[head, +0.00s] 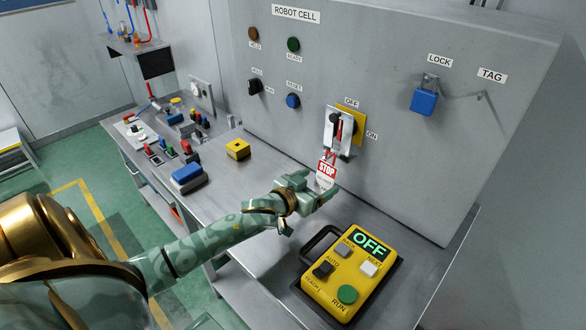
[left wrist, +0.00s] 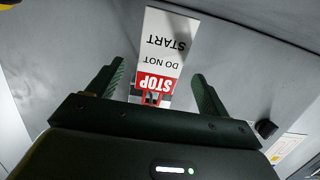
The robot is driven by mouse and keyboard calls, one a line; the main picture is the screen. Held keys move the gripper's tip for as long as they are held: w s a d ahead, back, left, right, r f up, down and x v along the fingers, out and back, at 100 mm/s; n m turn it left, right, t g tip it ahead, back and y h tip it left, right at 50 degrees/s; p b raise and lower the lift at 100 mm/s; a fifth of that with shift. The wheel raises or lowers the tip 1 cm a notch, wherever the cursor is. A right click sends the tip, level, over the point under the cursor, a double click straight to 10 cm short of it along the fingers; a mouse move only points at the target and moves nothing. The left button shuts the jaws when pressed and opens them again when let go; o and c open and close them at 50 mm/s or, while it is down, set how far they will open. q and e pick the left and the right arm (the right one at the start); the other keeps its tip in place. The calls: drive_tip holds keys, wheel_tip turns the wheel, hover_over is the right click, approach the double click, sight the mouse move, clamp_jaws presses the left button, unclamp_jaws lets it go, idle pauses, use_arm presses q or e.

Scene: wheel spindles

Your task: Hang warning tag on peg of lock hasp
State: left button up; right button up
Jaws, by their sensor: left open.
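The warning tag (head: 326,174), white with a red STOP band, is below the switch plate in the head view. In the left wrist view the tag (left wrist: 160,50) appears upside down, reading DO NOT START. The lock hasp (head: 329,154) shows as small red parts at the plate's lower end, directly above the tag. The peg is too small to make out, so I cannot tell whether the tag hangs on it. My left gripper (head: 317,184) is at the tag. Its fingers (left wrist: 158,72) are spread, one on each side of the tag, with gaps. My right gripper is out of view.
The switch plate (head: 338,130) has a yellow OFF/ON backing. A blue padlock (head: 424,101) hangs under LOCK; the hook (head: 482,95) under TAG is bare. A yellow pendant (head: 350,272) lies right of my arm. A yellow box (head: 238,149) is on the bench (head: 262,172).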

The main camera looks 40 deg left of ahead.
use_arm(q)
drive_tip(key=p+v, duration=0.2)
drive_tip(key=v, duration=1.2)
